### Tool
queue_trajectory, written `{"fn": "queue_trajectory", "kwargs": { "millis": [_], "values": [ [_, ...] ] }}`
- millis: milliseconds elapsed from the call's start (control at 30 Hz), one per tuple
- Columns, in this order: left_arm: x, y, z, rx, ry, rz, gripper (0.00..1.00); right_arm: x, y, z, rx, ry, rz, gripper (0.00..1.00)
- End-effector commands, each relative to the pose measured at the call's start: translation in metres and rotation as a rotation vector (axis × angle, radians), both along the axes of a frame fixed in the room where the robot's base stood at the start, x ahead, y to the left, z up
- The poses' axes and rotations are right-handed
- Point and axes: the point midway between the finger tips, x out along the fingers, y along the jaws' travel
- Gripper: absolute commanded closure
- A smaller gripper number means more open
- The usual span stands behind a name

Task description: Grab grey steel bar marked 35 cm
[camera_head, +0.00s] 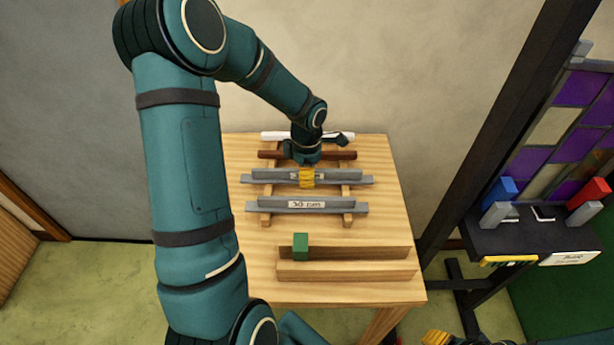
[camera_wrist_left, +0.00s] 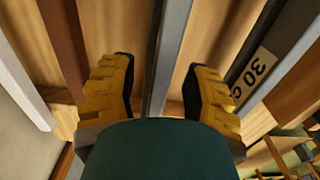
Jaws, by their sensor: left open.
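A grey steel bar (camera_head: 260,180) lies across two wooden rails on the table. Its label is mostly covered by my gripper, so I cannot read the number. A second grey bar (camera_head: 258,208) in front of it is marked 30 cm; that label also shows in the left wrist view (camera_wrist_left: 258,72). My left gripper (camera_head: 307,178) is over the middle of the farther grey bar, pointing down. In the left wrist view the open yellow fingers (camera_wrist_left: 160,85) stand on either side of this bar (camera_wrist_left: 171,45), with gaps. Part of my right gripper (camera_head: 436,338) shows at the bottom edge.
A brown bar (camera_head: 268,154) and a white bar (camera_head: 278,136) lie behind on the rails. A wooden channel (camera_head: 350,268) with a green block (camera_head: 301,246) stands in front. A dark stand with a leaded panel (camera_head: 570,120) is at the right.

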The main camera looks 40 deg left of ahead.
Motion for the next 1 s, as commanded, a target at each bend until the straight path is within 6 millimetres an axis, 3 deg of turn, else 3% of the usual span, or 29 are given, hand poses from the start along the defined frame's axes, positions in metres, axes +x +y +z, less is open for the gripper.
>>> {"fn": "queue_trajectory", "kwargs": {
  "millis": [100,233,267,767,1000],
  "values": [
    [0.0,0.0,0.0,0.0,0.0,-0.001,0.53,0.0,0.0,0.0,0.0,0.0,0.0,0.53],
    [0.0,0.0,0.001,0.0,0.0,-0.001,0.98,0.0,0.0,0.0,0.0,0.0,0.0,0.53],
    [0.0,0.0,0.001,0.0,0.0,-0.001,1.0,0.0,0.0,0.0,0.0,0.0,0.0,0.53],
    [0.0,0.0,0.003,0.0,0.0,-0.001,1.0,0.0,0.0,0.001,0.0,0.0,0.0,0.53],
    [0.001,0.0,0.037,0.003,-0.005,-0.002,1.0,0.002,0.0,0.007,0.0,-0.004,-0.003,0.53]
  ]
}}
